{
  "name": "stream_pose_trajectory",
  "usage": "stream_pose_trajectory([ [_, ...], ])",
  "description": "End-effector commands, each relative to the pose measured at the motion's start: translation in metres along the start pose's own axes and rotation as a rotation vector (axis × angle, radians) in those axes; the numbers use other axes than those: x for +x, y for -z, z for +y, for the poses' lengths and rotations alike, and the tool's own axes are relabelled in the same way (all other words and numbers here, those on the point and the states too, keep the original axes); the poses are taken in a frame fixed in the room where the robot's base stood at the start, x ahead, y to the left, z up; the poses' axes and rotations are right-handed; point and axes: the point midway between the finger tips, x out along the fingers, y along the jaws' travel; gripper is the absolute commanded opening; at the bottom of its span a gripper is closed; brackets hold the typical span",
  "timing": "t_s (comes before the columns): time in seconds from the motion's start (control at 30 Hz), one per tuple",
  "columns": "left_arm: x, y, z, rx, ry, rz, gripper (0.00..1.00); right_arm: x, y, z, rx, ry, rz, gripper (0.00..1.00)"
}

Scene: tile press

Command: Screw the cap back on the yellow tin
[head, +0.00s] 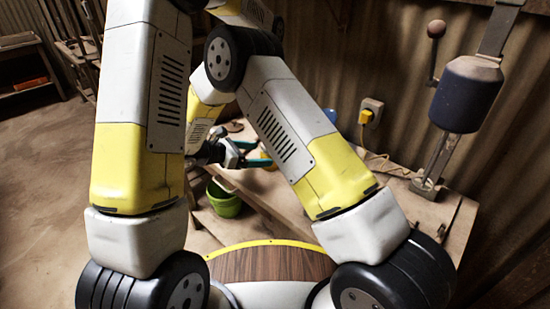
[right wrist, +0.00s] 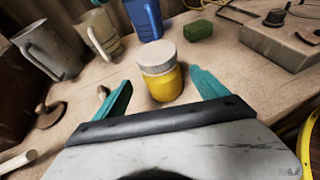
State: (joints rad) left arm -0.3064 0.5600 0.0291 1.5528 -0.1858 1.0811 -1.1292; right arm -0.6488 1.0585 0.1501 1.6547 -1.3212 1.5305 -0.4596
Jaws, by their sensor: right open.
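The yellow tin (right wrist: 163,86) stands upright on the workbench in the right wrist view. A pale, whitish cap (right wrist: 155,54) sits on its top; I cannot tell how tightly it is screwed on. My right gripper (right wrist: 160,77) is open, its teal fingers spread to the left and right of the tin, with visible gaps on both sides. In the head view my right gripper (head: 257,154) shows small behind my arm links, over the bench, and the tin is hard to make out there. My left gripper is not in view.
Behind the tin stand a grey metal mug (right wrist: 42,48), a beige mug (right wrist: 100,34), a blue cup (right wrist: 145,18) and a green sponge (right wrist: 199,31). A grey box (right wrist: 272,42) lies at right. A green bucket (head: 224,201) and a lever press (head: 467,95) show in the head view.

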Motion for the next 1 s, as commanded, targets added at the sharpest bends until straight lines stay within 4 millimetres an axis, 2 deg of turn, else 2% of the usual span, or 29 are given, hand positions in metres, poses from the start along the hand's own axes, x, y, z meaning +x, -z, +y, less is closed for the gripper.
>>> stream_pose_trajectory([
  [0.47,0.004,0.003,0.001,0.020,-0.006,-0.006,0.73,0.006,0.002,-0.002,-0.012,0.009,-0.016,0.83],
  [1.0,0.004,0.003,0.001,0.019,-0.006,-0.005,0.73,0.074,0.001,-0.002,-0.011,0.010,-0.015,0.83],
])
